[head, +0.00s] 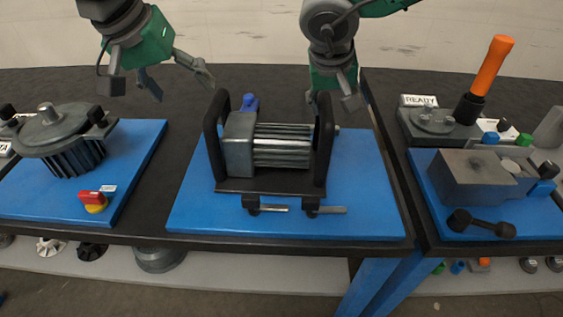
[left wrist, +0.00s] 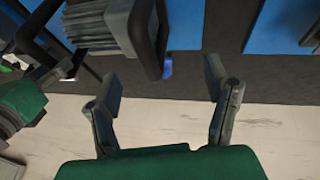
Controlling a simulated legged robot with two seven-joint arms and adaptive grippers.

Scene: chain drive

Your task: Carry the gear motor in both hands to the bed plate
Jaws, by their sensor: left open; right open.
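The gear motor (head: 280,150), a grey block with a ribbed body, sits on a dark carrier (head: 270,186) with an upright black handle at each end. My left gripper (head: 178,84) is open and empty, above and behind the left handle (head: 212,135). My right gripper (head: 331,99) is open at the top of the right handle (head: 323,140); I cannot tell whether it touches. In the left wrist view, the ribbed motor (left wrist: 100,25) and a handle (left wrist: 148,38) lie beyond my open left fingers (left wrist: 160,88). I cannot tell which surface is the bed plate.
The carrier stands on a blue mat (head: 370,195). A finned round unit (head: 70,140) and a red-yellow switch (head: 94,200) are at left. A vice-like grey block (head: 470,178) and an orange-handled tool (head: 488,75) are on the right bench. Dark tabletop is free between the mats.

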